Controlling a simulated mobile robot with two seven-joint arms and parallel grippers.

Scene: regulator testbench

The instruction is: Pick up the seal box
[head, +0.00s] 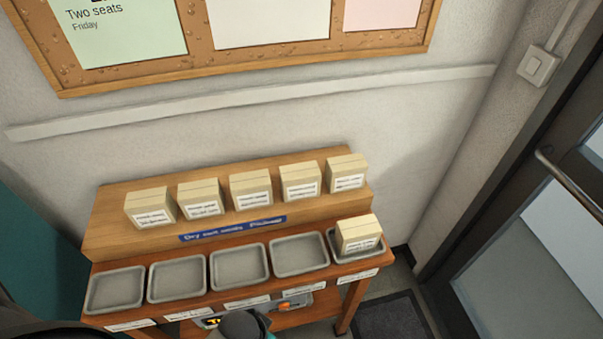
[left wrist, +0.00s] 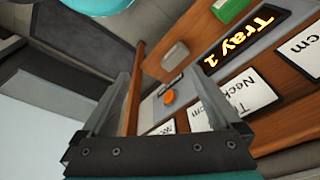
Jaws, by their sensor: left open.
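Several cream boxes stand in a row on the raised back shelf, the middle one (head: 251,188) among them. One more cream box (head: 358,234) sits in the rightmost grey tray. Their labels are too small to read, so I cannot tell which is the seal box. My left gripper (left wrist: 163,84) is open in the left wrist view, with no box between its fingers. An orange knob (left wrist: 169,97) shows beyond the gap. In the head view a dark part of my arm shows at the bottom, below the trays. My right gripper is not in view.
Several empty grey trays (head: 240,264) line the wooden bench (head: 205,251). A lit "Tray 1" display (left wrist: 238,43) and a small grey block (left wrist: 175,56) show in the left wrist view. A door (head: 520,255) stands at right, with a dark mat (head: 390,318) on the floor.

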